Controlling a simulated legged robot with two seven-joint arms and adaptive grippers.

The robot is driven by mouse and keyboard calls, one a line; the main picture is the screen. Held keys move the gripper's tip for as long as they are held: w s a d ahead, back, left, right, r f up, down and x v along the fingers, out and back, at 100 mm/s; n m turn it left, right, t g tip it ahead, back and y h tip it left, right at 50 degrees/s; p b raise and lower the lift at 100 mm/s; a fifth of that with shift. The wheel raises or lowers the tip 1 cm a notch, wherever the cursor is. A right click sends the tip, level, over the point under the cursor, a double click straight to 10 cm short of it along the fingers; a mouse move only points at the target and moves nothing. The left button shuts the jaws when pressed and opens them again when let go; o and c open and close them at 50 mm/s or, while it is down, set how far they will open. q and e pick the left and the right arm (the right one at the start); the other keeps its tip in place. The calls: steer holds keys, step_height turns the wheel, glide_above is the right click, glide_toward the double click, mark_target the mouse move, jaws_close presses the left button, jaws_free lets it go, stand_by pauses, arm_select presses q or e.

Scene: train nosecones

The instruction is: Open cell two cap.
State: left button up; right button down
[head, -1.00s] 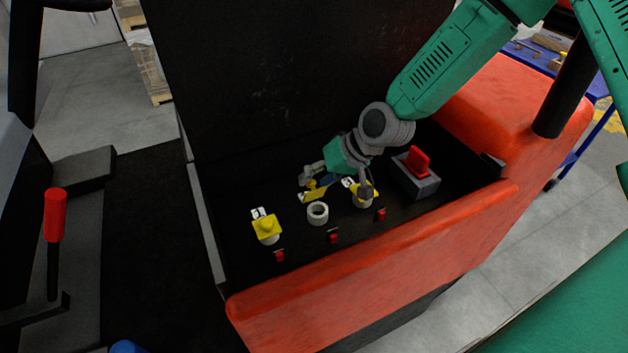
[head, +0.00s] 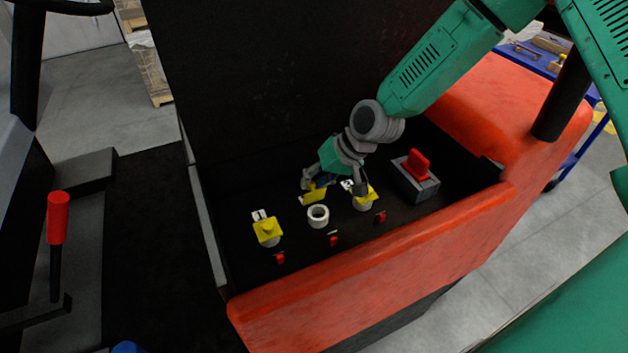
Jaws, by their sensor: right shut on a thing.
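Three cells stand in a row in the black compartment. The left cell has its yellow cap (head: 267,229) down on it. The middle cell (head: 318,216) shows an open white round neck. Its yellow cap (head: 314,195) is tilted up behind the neck. The right cell has its yellow cap (head: 367,197) on top, partly hidden by a finger. My right gripper (head: 331,184) reaches down from the upper right and is shut on the middle cap, behind the open neck. The exact contact is small and partly hidden. My left gripper is out of view.
Small red switches (head: 333,239) sit in front of the cells. A grey box with a red knob (head: 417,166) stands to the right. The raised black lid (head: 260,80) is behind, and the orange body rim (head: 370,255) is in front. A red-handled lever (head: 57,218) is at left.

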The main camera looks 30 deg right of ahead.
steer(key=shift+w+f+g+p, duration=0.15)
steer(key=shift+w+g+p, duration=0.3)
steer(key=shift+g, duration=0.55)
steer(key=shift+w+d+f+m+g, duration=0.15)
steer(key=shift+w+m+g, duration=0.15)
steer(key=shift+g, duration=0.3)
steer(key=shift+w+a+f+m+g, duration=0.1)
steer(key=shift+w+f+m+g, duration=0.1)
steer(key=shift+w+g, duration=0.3)
steer(key=shift+s, duration=0.1)
steer(key=c, duration=1.4)
jaws_free()
steer(key=shift+d, duration=0.1)
steer(key=v, duration=0.7)
steer(key=shift+w+d+r, duration=0.2)
steer(key=shift+w, duration=0.05)
